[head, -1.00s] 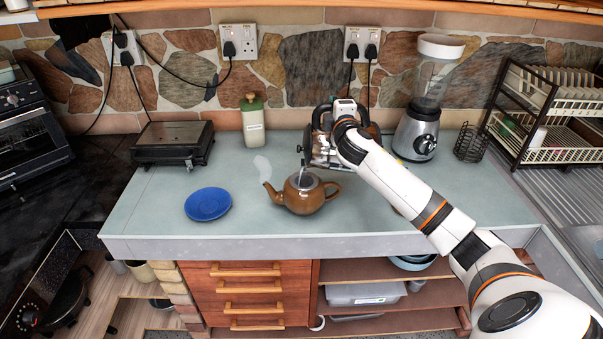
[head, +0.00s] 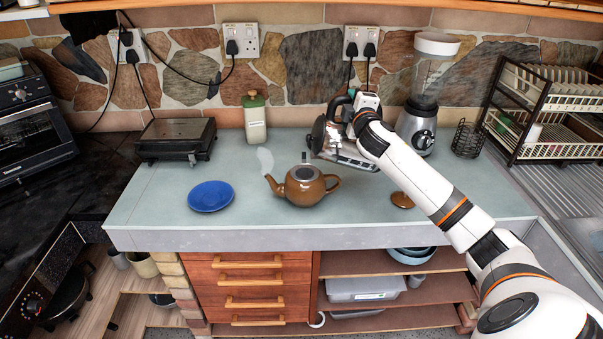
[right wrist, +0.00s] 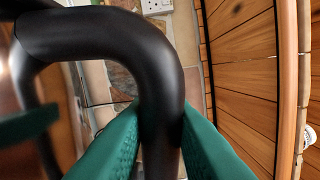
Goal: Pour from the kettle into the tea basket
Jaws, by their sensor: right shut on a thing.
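A brown teapot (head: 304,190) stands upright on the pale counter, its spout to the left. The tea basket (head: 304,173) sits in its open top; only its top shows, with a thin grey piece standing above. The shiny metal kettle (head: 344,156) is up and right of the teapot, partly hidden by my right arm. My right gripper (right wrist: 160,135) is shut on the kettle's black handle (right wrist: 150,60), its green fingers on both sides. It also shows in the head view (head: 357,104). No stream from the kettle shows. My left gripper is out of view.
A brown lid (head: 402,200) lies right of the teapot, and a blue plate (head: 211,196) left of it. A blender (head: 419,125), a green-topped bottle (head: 254,120) and a grill (head: 177,139) stand along the back. The counter front is mostly clear.

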